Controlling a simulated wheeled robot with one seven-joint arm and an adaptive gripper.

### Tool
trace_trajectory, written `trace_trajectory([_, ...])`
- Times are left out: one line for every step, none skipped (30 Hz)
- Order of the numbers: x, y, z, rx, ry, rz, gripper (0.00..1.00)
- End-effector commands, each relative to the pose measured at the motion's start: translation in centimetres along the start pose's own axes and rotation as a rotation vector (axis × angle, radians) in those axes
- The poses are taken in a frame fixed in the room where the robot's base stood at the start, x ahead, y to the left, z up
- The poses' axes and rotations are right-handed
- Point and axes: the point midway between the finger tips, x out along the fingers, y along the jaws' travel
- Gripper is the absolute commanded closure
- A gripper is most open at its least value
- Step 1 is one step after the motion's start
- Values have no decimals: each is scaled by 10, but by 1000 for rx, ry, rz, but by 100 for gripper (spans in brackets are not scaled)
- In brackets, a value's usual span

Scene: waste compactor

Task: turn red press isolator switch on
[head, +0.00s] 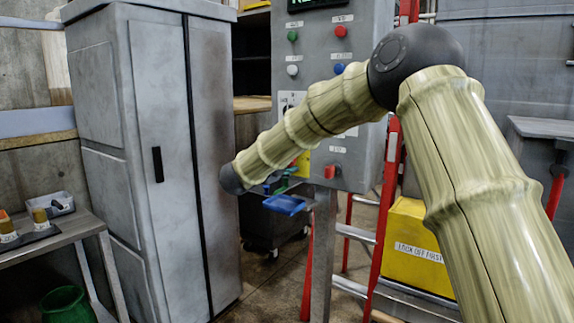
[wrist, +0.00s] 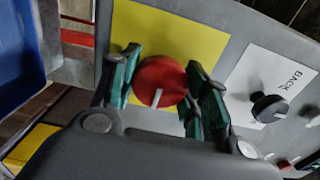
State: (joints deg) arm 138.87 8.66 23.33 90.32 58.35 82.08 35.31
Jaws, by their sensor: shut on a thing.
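The red isolator switch (wrist: 161,76) is a round red knob with a white pointer mark, on a yellow plate (wrist: 190,28) in the wrist view. My gripper (wrist: 164,92) has its green-padded fingers on both sides of the knob and is shut on it. The pointer mark runs nearly up and down in the wrist picture, slightly tilted. In the head view, my forearm hides the knob; a bit of the yellow plate (head: 303,163) shows on the grey control panel (head: 363,110).
A black selector knob (wrist: 268,107) on a white plate marked BACK sits beside the switch. Coloured buttons, such as a green one (head: 292,36), sit higher on the panel. A grey cabinet (head: 160,90) stands left. A red ladder (head: 386,190) and yellow bin (head: 415,240) stand right.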

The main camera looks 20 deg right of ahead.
Motion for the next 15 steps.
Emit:
trace_trajectory([0,4,-1,0,3,4,78])
trace_trajectory([0,4,-1,1,3,4,78])
trace_trajectory([0,4,-1,2,3,4,78])
trace_trajectory([0,4,-1,3,3,4,78])
trace_trajectory([0,4,-1,3,3,4,78])
trace_trajectory([0,4,-1,2,3,4,78])
trace_trajectory([0,4,-1,2,3,4,78])
trace_trajectory([0,4,-1,2,3,4,78])
trace_trajectory([0,4,-1,2,3,4,78])
trace_trajectory([0,4,-1,2,3,4,78])
trace_trajectory([0,4,-1,2,3,4,78])
trace_trajectory([0,4,-1,2,3,4,52])
trace_trajectory([0,4,-1,2,2,4,47])
trace_trajectory([0,4,-1,2,2,4,42])
trace_trajectory([0,3,-1,2,2,4,34])
